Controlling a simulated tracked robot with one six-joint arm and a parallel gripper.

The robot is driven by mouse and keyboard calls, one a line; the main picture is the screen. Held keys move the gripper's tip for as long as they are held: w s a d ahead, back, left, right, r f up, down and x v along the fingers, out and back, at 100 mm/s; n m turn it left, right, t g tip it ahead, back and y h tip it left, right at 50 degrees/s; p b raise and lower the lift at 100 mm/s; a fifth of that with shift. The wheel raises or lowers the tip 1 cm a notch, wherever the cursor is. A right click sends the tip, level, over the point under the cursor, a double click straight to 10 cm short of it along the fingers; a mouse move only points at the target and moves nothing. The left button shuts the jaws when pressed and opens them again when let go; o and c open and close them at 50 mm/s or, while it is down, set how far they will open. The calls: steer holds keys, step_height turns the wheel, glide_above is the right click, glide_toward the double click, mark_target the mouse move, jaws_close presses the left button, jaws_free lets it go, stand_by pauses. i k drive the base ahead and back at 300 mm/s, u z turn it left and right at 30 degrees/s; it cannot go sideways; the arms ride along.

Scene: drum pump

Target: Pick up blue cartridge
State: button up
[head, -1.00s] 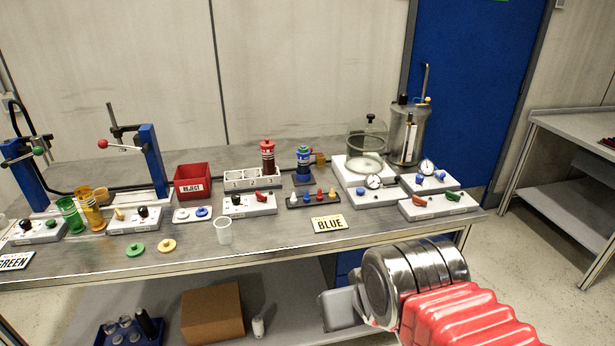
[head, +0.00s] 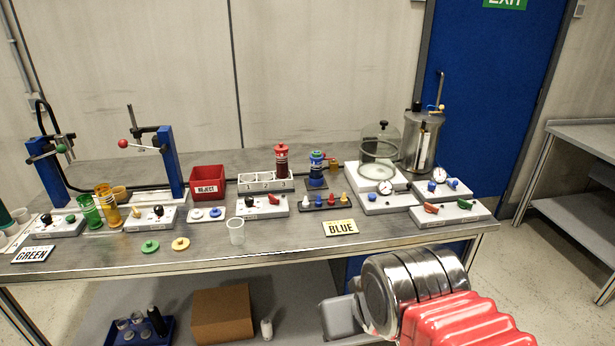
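A blue cartridge (head: 317,166) with a coloured top stands upright on a small dark blue base (head: 317,184) near the middle of the bench. A red cartridge (head: 281,160) stands upright to its left, in the white numbered rack (head: 266,181). My arm shows at the lower right, in front of the bench and well apart from the cartridges.
A strip of small coloured plugs (head: 325,202) and a BLUE sign (head: 341,228) lie in front of the blue cartridge. A glass bell jar (head: 380,150) stands to its right. A clear cup (head: 236,231) and red REJECT bin (head: 208,180) are left. The bench's front edge is partly bare.

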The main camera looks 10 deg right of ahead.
mark_target(316, 167)
steer(key=u, duration=0.25)
steer(key=i, duration=1.25)
steer(key=u, duration=0.1)
